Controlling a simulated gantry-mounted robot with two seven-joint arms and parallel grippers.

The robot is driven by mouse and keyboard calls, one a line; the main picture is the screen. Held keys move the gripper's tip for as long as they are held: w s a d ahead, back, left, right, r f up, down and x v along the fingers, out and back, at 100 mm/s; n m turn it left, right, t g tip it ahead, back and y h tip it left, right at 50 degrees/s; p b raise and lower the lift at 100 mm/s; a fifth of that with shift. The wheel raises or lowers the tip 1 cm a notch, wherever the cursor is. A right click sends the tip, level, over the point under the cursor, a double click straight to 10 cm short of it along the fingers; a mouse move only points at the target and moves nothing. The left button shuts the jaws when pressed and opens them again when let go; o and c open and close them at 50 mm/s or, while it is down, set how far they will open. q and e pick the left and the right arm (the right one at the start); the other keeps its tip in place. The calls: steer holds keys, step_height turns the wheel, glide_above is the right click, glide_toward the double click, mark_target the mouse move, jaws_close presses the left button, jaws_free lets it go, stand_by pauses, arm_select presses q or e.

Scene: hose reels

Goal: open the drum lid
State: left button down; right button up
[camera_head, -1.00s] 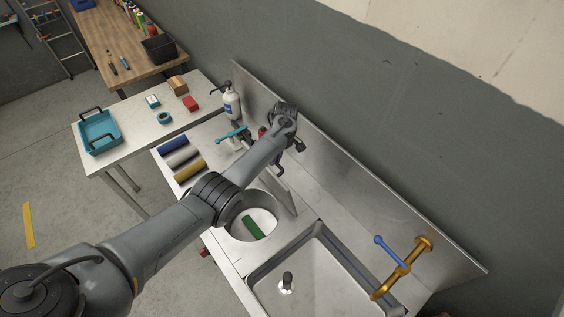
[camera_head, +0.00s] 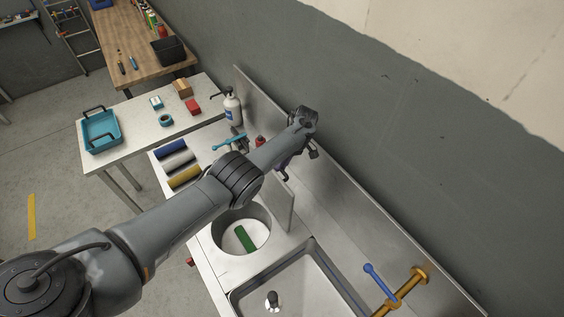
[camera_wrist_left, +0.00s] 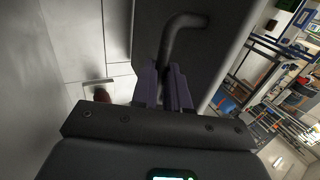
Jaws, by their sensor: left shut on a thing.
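The drum lid (camera_head: 289,207) is a flat grey metal panel standing raised at the right side of the round drum opening (camera_head: 219,238). A green roll (camera_head: 246,239) lies inside the drum. My left gripper (camera_wrist_left: 165,88) is shut on the lid's dark bent handle (camera_wrist_left: 181,36) in the left wrist view, with the lid's grey face (camera_wrist_left: 224,38) behind it. In the head view my left arm reaches over the counter, and its forearm hides part of the lid and most of the gripper. My right gripper is not in view.
A steel sink (camera_head: 237,297) is in front of the drum, with a brass and blue tap (camera_head: 400,291) at right. Blue, grey and yellow rolls (camera_head: 184,176) lie left of my forearm. A metal backsplash (camera_head: 345,220) runs close behind the lid. A soap bottle (camera_head: 233,110) stands behind.

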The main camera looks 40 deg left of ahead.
arm_select(q)
steer(key=c, duration=1.5)
jaws_free()
steer(key=shift+s+d+f, duration=0.1)
steer(key=shift+s+f, duration=0.2)
steer(key=shift+f, duration=0.1)
steer(key=o, duration=0.4)
steer(key=shift+s+d, duration=0.15)
steer(key=shift+d, duration=0.05)
steer(key=shift+w+a+r, duration=0.15)
steer(key=shift+w, duration=0.05)
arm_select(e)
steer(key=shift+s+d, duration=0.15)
arm_select(q)
steer(key=shift+r, duration=0.1)
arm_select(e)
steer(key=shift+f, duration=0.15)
arm_select(q)
steer(key=b+v, duration=0.3)
steer(key=v, duration=0.4)
steer(key=shift+w+r+b, duration=0.1)
steer(key=shift+w+b, duration=0.05)
steer(key=shift+b, duration=0.2)
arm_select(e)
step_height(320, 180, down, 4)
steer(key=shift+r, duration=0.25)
arm_select(q)
steer(key=shift+r, duration=0.1)
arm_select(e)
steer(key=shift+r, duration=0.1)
